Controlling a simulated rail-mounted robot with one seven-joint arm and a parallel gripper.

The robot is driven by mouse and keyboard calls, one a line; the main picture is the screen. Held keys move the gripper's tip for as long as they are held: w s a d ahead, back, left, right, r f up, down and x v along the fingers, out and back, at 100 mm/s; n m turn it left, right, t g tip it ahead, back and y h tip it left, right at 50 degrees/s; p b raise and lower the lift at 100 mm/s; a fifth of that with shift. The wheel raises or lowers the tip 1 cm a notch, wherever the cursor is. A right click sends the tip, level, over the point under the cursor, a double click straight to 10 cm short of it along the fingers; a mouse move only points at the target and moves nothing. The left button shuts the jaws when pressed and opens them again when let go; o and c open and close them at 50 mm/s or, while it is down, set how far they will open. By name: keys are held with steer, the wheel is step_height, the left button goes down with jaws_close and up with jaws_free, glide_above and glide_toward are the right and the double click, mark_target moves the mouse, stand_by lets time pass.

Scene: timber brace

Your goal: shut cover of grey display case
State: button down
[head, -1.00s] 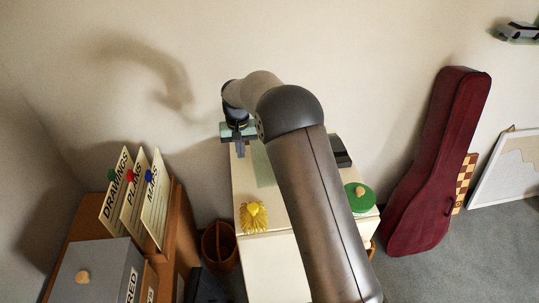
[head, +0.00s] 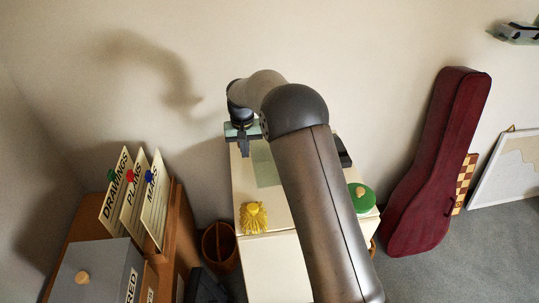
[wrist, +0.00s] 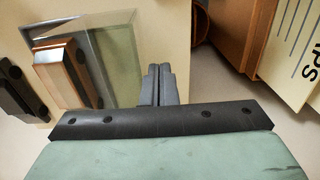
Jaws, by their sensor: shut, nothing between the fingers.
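A clear-sided display case (wrist: 112,45) shows in the wrist view at upper left, with see-through, greenish panels. In the head view a pale green see-through panel (head: 265,168) shows on the cream cabinet top, partly hidden by my arm. How far the cover stands open is unclear. My gripper (wrist: 158,84) is shut and empty, just right of the clear panels in the wrist view. In the head view my gripper (head: 244,150) is over the cabinet's back left edge.
The cream cabinet (head: 265,220) carries a yellow tasselled thing (head: 253,216), a green disc with a knob (head: 360,198) and a dark object (head: 343,152). File dividers (head: 135,195) stand on a brown unit at left. A red instrument case (head: 437,165) leans at right.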

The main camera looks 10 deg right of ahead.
mark_target(254, 150)
steer(key=shift+d, duration=1.3)
steer(key=shift+d+r, duration=0.15)
steer(key=shift+d, duration=0.05)
steer(key=shift+w+d+r+p, duration=0.1)
steer(key=shift+d+r+p, duration=0.25)
steer(key=shift+d+r, duration=0.25)
steer(key=shift+a+r, duration=0.1)
steer(key=shift+r, duration=0.1)
